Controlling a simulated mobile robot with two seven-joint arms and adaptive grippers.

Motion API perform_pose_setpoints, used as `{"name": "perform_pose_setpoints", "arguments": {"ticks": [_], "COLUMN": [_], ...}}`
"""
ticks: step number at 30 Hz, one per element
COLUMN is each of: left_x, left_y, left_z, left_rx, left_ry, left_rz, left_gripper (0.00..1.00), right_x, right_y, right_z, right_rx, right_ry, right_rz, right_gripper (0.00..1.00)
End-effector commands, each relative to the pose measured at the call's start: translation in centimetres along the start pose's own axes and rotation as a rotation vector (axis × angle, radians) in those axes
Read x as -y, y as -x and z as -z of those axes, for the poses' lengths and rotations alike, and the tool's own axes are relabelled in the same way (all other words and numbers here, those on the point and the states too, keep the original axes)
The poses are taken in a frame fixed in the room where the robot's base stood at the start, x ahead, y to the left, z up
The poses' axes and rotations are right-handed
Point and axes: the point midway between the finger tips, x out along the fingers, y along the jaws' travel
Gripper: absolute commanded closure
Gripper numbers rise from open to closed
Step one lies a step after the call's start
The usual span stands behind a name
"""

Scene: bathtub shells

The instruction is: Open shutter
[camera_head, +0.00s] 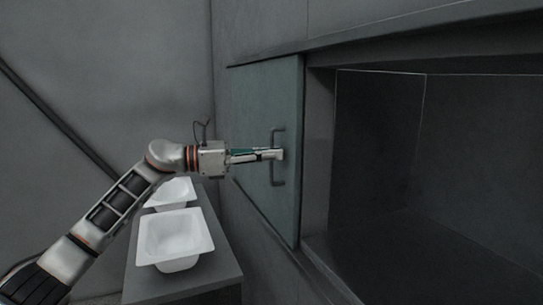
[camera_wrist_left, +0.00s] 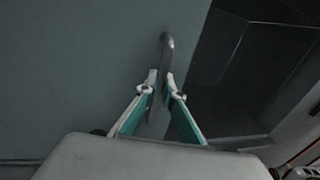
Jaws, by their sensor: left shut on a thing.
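The shutter (camera_head: 263,110) is a grey-green sliding panel at the left of a large wall opening (camera_head: 430,170). The opening is uncovered to the right of the panel. A dark bar handle (camera_head: 278,178) stands upright near the panel's right edge. My left gripper (camera_head: 279,154) is shut on the handle. In the left wrist view the fingers of my left gripper (camera_wrist_left: 161,90) close around the handle (camera_wrist_left: 166,50), with its top end showing beyond them. The shutter fills the left of that view (camera_wrist_left: 70,70). My right gripper does not show.
Two white tubs stand below my left arm on a dark bench (camera_head: 215,270): a nearer one (camera_head: 175,235) and one behind it (camera_head: 172,192), partly covered by the arm. A dark diagonal bar (camera_head: 55,115) runs along the left wall.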

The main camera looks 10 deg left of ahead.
Motion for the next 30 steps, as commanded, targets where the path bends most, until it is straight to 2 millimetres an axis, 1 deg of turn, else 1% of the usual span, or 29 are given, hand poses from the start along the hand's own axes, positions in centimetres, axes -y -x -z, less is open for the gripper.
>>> {"name": "perform_pose_setpoints", "arguments": {"ticks": [2,3,13,16,20,27,30], "left_x": [0.0,0.0,0.0,0.0,-0.1,-0.1,0.0], "left_y": [0.0,0.0,0.1,0.7,2.5,7.4,9.2], "left_z": [0.0,0.0,0.0,0.0,0.0,0.1,0.1], "left_rx": [-0.001,-0.001,-0.001,-0.001,-0.002,-0.003,-0.002], "left_ry": [-0.001,-0.001,-0.001,-0.001,-0.002,0.000,-0.001], "left_rz": [0.000,0.000,0.001,-0.001,-0.003,-0.003,-0.002], "left_gripper": [1.00,0.86,0.86,0.86,0.86,0.86,0.86], "right_x": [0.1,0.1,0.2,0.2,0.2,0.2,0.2], "right_y": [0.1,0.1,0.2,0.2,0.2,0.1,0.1], "right_z": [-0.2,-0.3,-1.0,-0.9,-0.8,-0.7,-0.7], "right_rx": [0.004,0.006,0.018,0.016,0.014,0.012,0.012], "right_ry": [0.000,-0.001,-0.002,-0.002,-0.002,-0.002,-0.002], "right_rz": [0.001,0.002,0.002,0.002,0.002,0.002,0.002], "right_gripper": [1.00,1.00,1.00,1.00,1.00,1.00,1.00]}}
